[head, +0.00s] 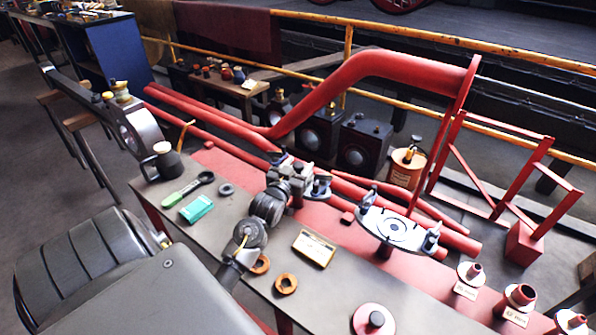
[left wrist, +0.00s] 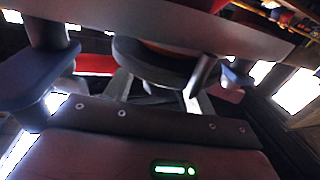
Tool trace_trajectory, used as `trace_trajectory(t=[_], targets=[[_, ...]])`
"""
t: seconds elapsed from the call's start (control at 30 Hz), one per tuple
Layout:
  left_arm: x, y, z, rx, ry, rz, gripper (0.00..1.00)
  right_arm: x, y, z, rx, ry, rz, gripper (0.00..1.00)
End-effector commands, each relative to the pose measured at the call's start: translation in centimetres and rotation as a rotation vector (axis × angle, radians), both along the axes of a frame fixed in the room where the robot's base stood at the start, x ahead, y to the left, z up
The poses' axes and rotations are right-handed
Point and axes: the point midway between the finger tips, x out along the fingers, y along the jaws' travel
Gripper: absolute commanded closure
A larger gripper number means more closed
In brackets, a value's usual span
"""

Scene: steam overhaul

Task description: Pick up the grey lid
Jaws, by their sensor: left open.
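My left gripper (head: 299,176) is over the red part of the bench, its jaws open. Something pale and grey with blue ends (head: 320,187) shows beside its fingers, mostly hidden, and I cannot tell whether it is the grey lid. In the left wrist view a dark grey rounded body (left wrist: 158,72) lies ahead between bluish parts at both sides; whether they touch it is unclear. A pale grey oval plate (head: 382,222) with a ring and blue end clamps lies to the right of the gripper, apart from it. My right gripper is out of view.
A dark jug (head: 163,163), a green box (head: 197,208) and orange rings (head: 286,283) lie on the bench left and front. Several red flanged fittings (head: 520,296) stand at the front right. A thick red pipe (head: 380,63) rises behind.

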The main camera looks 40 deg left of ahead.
Motion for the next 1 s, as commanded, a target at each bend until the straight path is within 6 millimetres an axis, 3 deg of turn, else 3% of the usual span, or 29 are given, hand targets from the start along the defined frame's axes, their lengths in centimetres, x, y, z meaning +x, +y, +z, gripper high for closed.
trace_trajectory(t=[0.23, 0.63, 1.0], targets=[[0.14, 0.01, 0.01, 0.0, 0.0, 0.0, 0.47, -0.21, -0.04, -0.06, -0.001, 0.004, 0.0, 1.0], [0.11, 0.02, 0.01, 0.0, 0.0, 0.0, 0.99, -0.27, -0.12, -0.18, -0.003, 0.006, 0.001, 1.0], [0.12, 0.05, 0.37, 0.002, -0.005, 0.0, 1.0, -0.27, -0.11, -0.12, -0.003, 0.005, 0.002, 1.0]])
